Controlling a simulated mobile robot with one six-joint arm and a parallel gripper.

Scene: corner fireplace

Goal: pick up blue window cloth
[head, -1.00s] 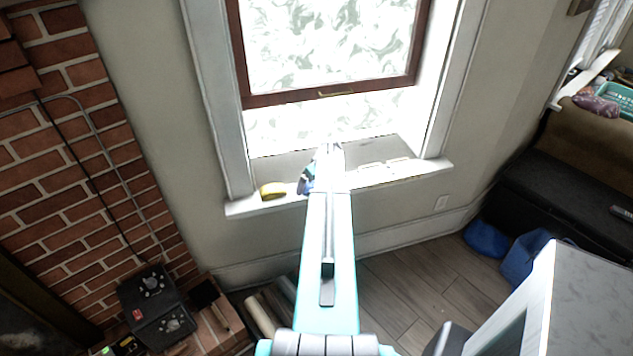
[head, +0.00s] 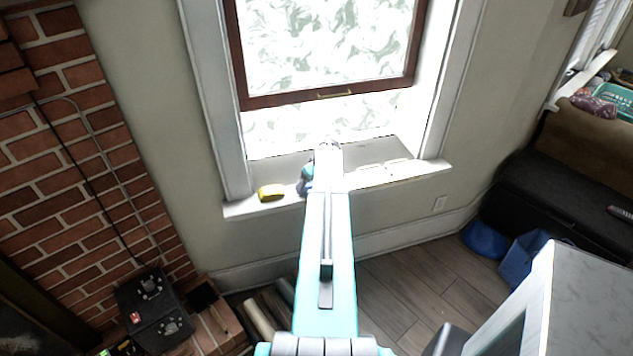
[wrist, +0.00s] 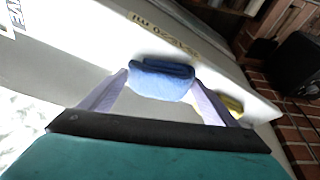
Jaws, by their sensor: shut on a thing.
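The blue window cloth (wrist: 160,82) is a folded or rolled blue bundle between my gripper's two fingers in the wrist view. My gripper (wrist: 160,90) is shut on it, with a pale finger against each side. In the head view, part of the cloth (head: 306,178) shows at the left of my gripper (head: 325,150), over the window sill. My arm hides the rest of it. I cannot tell whether the cloth still touches the sill.
A yellow object (head: 271,192) lies on the white window sill (head: 400,176) left of the cloth. The brown-framed window (head: 330,98) is behind. A brick wall (head: 75,150) and black box (head: 152,305) stand left; a black chest (head: 565,190) and blue bags (head: 520,260) stand right.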

